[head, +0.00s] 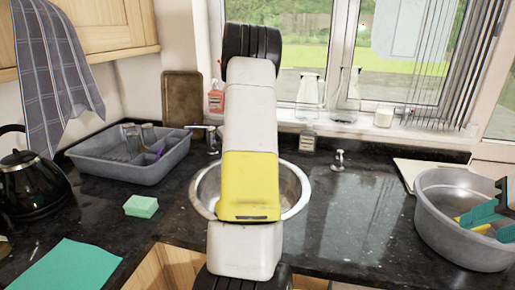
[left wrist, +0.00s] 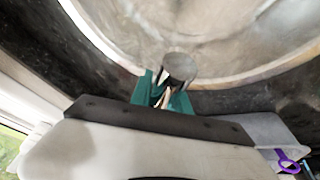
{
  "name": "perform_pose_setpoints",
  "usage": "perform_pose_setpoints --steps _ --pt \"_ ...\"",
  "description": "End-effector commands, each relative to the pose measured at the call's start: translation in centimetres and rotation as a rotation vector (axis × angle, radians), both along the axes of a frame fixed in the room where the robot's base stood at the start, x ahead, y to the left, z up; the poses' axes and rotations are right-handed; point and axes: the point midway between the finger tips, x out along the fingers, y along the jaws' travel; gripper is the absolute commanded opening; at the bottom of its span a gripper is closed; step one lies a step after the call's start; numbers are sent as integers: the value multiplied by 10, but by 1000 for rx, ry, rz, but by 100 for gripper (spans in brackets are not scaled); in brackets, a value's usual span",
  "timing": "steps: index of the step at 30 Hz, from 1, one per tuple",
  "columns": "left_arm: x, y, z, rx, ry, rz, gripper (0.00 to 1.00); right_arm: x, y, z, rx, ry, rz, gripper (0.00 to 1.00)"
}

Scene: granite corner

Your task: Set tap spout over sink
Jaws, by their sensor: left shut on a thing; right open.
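The round metal sink (head: 299,190) is set in the dark worktop, its middle covered by my left arm in the head view. In the left wrist view its pale bowl and rim (left wrist: 225,80) fill the top. My left gripper (left wrist: 165,92), with teal fingers, is shut on a grey metal cylinder, seemingly the tap spout (left wrist: 180,66), close to the sink rim. In the head view this gripper and most of the tap are hidden behind my arm. My right gripper (head: 483,218) is open, with teal fingers over the grey basin at the right.
The grey basin (head: 438,235) stands right of the sink. A grey dish rack (head: 110,165), green sponge (head: 141,206), black kettle (head: 30,185) and teal cloth (head: 68,267) are at left. Bottles (head: 308,138) stand behind. The worktop (head: 355,215) between sink and basin is clear.

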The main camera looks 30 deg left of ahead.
Motion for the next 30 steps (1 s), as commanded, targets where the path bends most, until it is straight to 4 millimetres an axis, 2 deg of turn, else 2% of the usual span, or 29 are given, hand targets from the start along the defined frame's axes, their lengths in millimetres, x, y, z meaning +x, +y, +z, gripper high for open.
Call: perform_pose_setpoints --steps 5,6,8,9,20,30 --pt "1 0 1 1 -3 0 0 0 0 0 0 0 0 45" --pt "1 1 1 2 -3 0 30 0 0 0 0 0 0 45" --pt "1 1 1 1 -3 1 41 0 0 0 0 0 0 45" --pt "1 0 1 1 -2 2 43 0 0 0 0 0 0 45" --pt "0 -1 6 1 -2 1 43 0 0 0 0 0 0 45" --pt "-11 -19 56 2 -4 1 43 0 0 0 0 0 0 45"
